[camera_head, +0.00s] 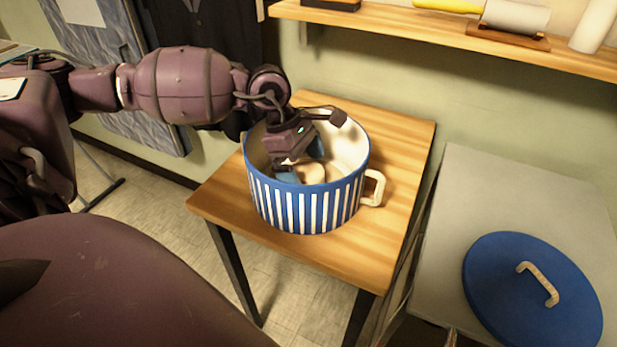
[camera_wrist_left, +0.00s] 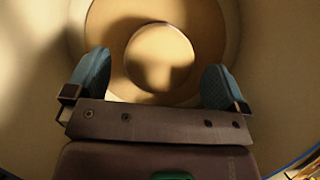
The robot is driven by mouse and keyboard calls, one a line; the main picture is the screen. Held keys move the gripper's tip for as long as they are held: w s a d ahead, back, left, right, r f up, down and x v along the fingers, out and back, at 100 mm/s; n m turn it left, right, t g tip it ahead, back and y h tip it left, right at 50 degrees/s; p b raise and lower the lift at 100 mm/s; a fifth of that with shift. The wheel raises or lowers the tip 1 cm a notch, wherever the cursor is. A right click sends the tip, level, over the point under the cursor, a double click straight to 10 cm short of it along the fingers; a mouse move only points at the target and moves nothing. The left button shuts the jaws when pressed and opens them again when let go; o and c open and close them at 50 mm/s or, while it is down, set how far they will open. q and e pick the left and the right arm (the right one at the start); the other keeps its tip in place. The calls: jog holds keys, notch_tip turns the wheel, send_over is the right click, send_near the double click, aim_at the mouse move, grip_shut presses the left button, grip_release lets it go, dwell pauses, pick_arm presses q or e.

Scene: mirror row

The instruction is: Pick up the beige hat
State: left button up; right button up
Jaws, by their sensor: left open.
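The beige hat (camera_wrist_left: 160,58) lies at the bottom of a blue-and-white striped pot, seen from above in the left wrist view with a round crown and a wide brim. In the head view a small part of the hat (camera_head: 313,173) shows inside the pot (camera_head: 307,206), partly hidden by my gripper and the pot's wall. My left gripper (camera_head: 302,162) reaches down into the pot. In the left wrist view its blue fingers (camera_wrist_left: 158,82) are spread apart, one on each side of the crown, with nothing held. My right gripper is not in view.
The pot stands on a small wooden table (camera_head: 400,150), its handle (camera_head: 375,188) facing right. A blue lid (camera_head: 520,305) lies on a grey surface (camera_head: 465,200) at the right. A wooden shelf (camera_head: 400,30) runs along the wall above.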

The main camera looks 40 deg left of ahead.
pick_arm(q)
jog(key=shift+x, duration=1.15)
jog(key=c, duration=0.9)
